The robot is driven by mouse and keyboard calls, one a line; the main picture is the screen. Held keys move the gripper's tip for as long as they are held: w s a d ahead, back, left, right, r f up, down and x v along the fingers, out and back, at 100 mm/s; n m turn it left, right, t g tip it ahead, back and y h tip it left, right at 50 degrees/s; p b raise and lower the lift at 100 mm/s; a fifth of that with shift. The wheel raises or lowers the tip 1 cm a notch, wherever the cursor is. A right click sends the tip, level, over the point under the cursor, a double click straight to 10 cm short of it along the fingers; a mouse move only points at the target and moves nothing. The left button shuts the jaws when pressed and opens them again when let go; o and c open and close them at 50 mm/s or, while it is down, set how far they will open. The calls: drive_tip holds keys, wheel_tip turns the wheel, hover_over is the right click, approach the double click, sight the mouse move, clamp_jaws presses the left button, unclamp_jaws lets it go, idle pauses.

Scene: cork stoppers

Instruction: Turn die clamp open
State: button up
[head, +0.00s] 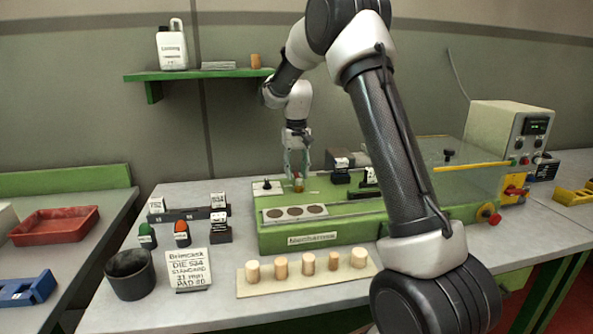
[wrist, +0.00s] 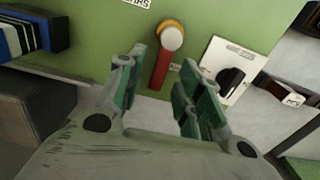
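A red lever (wrist: 160,68) with an orange, white-capped pivot (wrist: 171,37) sits on the green machine top in the wrist view; it looks like the die clamp, though its small tag is unreadable. Its free end points toward the gap between my fingers. To its right is a white plate with a black knob (wrist: 231,77). In the head view my gripper (head: 297,160) points down over the back left of the green machine (head: 330,238), close above the lever's orange pivot (head: 298,181). Contact cannot be told.
A plate with round dark wells (head: 295,213) lies on the machine's front left. Black blocks (head: 341,172) stand right of my gripper. Corks on a strip (head: 308,265), a sign card (head: 189,268), stamps (head: 181,233) and a black cup (head: 130,273) stand around the machine.

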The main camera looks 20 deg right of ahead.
sight(297, 174)
wheel_tip(297, 174, up, 12)
idle(0.6)
